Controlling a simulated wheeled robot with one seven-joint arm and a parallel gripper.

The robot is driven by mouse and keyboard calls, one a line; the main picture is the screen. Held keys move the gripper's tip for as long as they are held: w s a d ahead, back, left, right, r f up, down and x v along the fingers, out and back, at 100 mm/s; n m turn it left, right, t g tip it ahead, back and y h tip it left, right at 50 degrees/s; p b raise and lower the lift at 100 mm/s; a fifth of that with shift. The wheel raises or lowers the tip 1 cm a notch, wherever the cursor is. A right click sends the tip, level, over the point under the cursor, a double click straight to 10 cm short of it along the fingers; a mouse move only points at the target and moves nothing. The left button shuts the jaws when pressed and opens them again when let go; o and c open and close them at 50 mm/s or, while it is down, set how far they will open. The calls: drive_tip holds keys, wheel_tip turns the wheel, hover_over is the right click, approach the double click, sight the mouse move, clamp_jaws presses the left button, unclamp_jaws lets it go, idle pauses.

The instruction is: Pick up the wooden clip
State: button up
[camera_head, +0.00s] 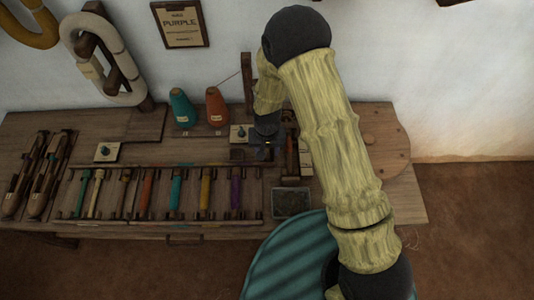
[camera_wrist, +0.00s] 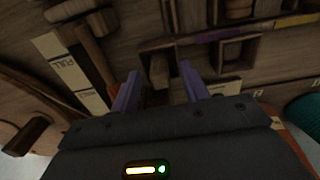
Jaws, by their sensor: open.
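My gripper (camera_wrist: 158,70) is open, its two purple-grey fingers apart in the wrist view. A small wooden piece (camera_wrist: 159,74), which looks like the wooden clip, shows between and beyond the fingertips, beside a dark wooden frame (camera_wrist: 233,54). I cannot tell how far below the fingers it is. Nothing is visibly held. In the head view my gripper (camera_head: 264,145) is over the back right part of the wooden bench (camera_head: 205,152). The clip cannot be made out there, near or behind my gripper and arm.
A white card marked FULL (camera_wrist: 64,64) lies left of the fingers in the wrist view. A grey tray (camera_head: 290,203) sits at the front edge.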

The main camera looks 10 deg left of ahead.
sight(267, 150)
drive_tip(key=shift+f, duration=0.2)
idle(0.4)
clamp_jaws()
wheel_tip(267, 150, up, 10)
drive_tip(key=shift+r, duration=0.1)
idle(0.4)
idle(0.5)
